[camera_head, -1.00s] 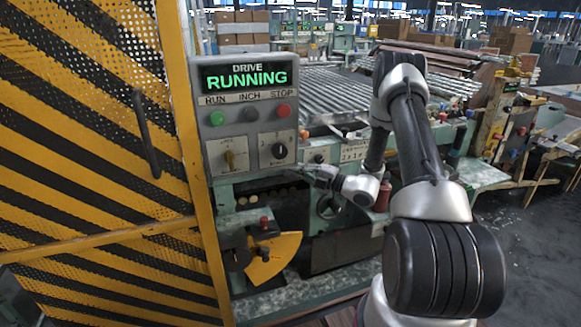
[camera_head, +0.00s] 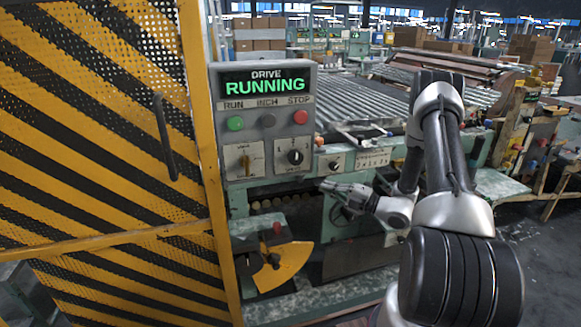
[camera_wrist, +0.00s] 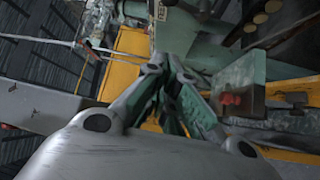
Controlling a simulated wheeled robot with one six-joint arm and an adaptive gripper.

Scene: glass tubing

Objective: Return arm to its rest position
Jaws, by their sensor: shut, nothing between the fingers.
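My gripper (camera_head: 340,187) is in front of the green machine, below and to the right of the control panel (camera_head: 266,125). Its fingers point left in the head view and touch nothing that I can see. In the wrist view my gripper (camera_wrist: 178,95) shows its fingers close together and empty. My arm reaches from the lower right up to an elbow and down to the gripper.
A yellow and black striped mesh guard door (camera_head: 95,140) with a dark handle (camera_head: 165,138) fills the left. A yellow quadrant plate (camera_head: 283,266) with a red knob sits low on the machine. A bed of metal rollers (camera_head: 365,100) lies behind. Open floor (camera_head: 535,235) shows at right.

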